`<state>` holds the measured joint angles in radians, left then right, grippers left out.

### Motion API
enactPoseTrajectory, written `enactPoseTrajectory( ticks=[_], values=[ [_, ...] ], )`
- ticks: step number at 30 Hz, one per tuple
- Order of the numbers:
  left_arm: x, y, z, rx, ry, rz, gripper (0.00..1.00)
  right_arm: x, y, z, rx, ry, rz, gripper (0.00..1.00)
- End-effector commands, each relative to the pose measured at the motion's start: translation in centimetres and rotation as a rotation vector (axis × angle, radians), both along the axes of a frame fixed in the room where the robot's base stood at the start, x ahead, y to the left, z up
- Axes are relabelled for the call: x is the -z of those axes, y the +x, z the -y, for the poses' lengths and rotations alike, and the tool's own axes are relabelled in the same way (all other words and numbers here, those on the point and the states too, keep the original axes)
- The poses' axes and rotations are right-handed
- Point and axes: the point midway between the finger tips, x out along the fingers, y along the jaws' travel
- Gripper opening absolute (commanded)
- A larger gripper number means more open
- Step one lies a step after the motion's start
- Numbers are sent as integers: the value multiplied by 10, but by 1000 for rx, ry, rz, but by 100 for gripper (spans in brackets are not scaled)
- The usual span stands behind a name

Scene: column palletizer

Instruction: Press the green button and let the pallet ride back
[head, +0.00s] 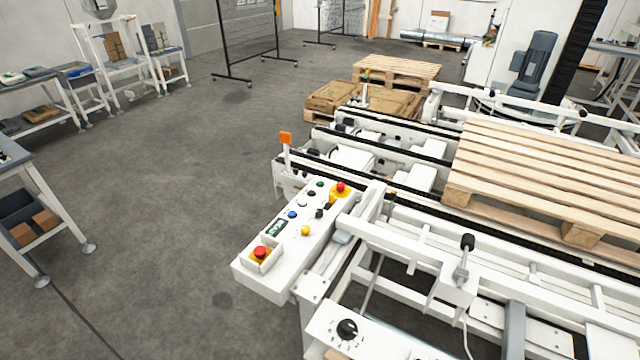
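A small dark green button (320,183) sits near the far end of the white control panel (252,279), just left of a red mushroom button (340,187). The wooden pallet (545,172) lies flat on the conveyor (440,150) at the right, and the picture's right edge cuts it off. Neither of my grippers shows in the head view.
The panel also carries a blue button (292,214), a yellow button (305,231) and a red emergency stop (260,252) at its near end. A black knob (347,328) is on a lower box. White conveyor rails fill the right. The floor left of the panel is clear.

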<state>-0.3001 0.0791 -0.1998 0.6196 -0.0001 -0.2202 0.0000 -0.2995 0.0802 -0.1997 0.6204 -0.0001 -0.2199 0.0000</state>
Motion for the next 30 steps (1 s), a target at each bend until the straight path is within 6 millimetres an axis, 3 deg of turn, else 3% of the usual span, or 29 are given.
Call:
enactPoseTrajectory(
  ticks=[2, 10, 30],
  values=[
    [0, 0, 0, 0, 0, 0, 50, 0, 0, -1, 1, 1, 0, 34],
    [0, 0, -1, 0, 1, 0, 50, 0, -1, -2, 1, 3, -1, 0],
    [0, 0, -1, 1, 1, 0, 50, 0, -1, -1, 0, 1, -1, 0]
  ],
)
